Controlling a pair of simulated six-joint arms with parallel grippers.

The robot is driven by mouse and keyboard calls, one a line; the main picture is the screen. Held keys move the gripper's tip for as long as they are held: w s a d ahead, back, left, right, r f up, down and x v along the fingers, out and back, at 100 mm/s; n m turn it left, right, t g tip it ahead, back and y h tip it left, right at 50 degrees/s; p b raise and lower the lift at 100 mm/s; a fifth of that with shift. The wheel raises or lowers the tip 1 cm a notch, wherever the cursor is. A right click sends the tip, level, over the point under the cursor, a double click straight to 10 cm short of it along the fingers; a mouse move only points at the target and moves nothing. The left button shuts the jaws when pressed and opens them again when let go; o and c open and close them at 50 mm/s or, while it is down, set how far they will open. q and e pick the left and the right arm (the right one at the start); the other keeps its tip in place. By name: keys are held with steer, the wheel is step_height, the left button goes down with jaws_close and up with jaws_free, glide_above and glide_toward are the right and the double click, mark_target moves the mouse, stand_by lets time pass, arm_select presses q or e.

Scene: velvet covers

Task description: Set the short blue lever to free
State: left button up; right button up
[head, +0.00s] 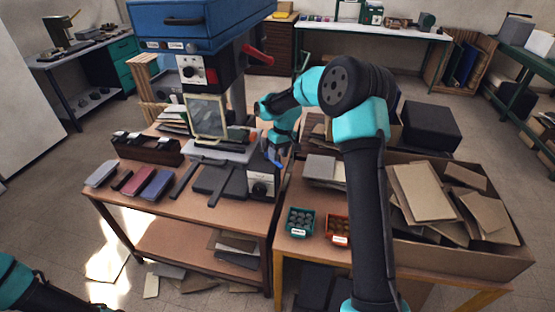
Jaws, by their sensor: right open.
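A small blue piece (271,155), which looks like the short blue lever, shows at the right side of the press, low beside the work plate. My right gripper (278,158) is right at it, pointing down, and is open. The gripper's fingers and the lever overlap in the picture, so I cannot tell whether they touch. The lever's free end and its setting marks are too small to read. Of my left arm only a teal and black part shows at the lower left; its gripper is out of view.
The press has a blue head (200,25), a red lever (258,54) and a clear guard (206,116). A control box with a white dial plate (262,186) stands at the table's front edge. A teal bin (300,222), an orange bin (337,229) and a cardboard box (465,258) lie right.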

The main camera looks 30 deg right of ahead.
steer(key=shift+a+f, duration=0.15)
steer(key=shift+f, duration=0.5)
steer(key=shift+a+f, duration=0.15)
steer(key=shift+f, duration=0.5)
steer(key=shift+c, duration=0.2)
jaws_close()
